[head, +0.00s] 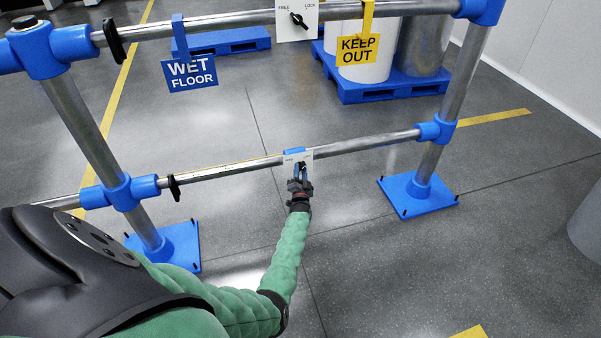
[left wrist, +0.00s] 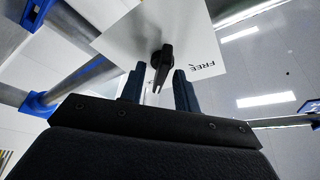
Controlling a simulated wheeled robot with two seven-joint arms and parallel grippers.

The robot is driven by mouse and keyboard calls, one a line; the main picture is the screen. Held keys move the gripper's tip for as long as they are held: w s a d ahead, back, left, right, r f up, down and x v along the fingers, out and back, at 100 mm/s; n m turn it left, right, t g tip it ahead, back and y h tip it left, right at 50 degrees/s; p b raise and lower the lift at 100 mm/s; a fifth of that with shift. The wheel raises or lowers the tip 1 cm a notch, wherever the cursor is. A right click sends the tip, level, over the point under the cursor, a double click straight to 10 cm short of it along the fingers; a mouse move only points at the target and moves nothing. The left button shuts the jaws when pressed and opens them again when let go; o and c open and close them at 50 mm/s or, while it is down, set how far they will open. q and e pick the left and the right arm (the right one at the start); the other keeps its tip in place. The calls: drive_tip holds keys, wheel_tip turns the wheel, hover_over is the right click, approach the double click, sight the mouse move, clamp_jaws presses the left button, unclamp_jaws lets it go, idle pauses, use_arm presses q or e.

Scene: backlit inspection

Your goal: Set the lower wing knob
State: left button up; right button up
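The lower white plate (head: 299,157) sits on the lower rail in the head view, with my left gripper (head: 300,186) in front of it and hiding most of its knob. In the left wrist view the plate (left wrist: 200,35) carries the black wing knob (left wrist: 163,58), whose wing points down the picture and slightly left. The word FREE is printed to its right; the other label is hidden or out of frame. My left gripper (left wrist: 158,80) is open, with one finger on each side of the wing and gaps showing. I cannot tell how deep the wing sits between them.
The upper rail (head: 380,12) bears another plate with a black wing knob (head: 298,19), marked FREE and LOCK. A blue WET FLOOR sign (head: 190,74) and yellow KEEP OUT sign (head: 358,50) hang from it. Metal posts stand on blue feet (head: 415,195) at both sides.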

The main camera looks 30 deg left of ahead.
use_arm(q)
drive_tip(key=v, duration=0.8)
use_arm(e)
drive_tip(key=shift+f, duration=0.85)
use_arm(q)
drive_tip(key=shift+w, duration=0.1)
use_arm(e)
drive_tip(key=shift+w+d+r, duration=0.1)
drive_tip(key=shift+r, duration=0.15)
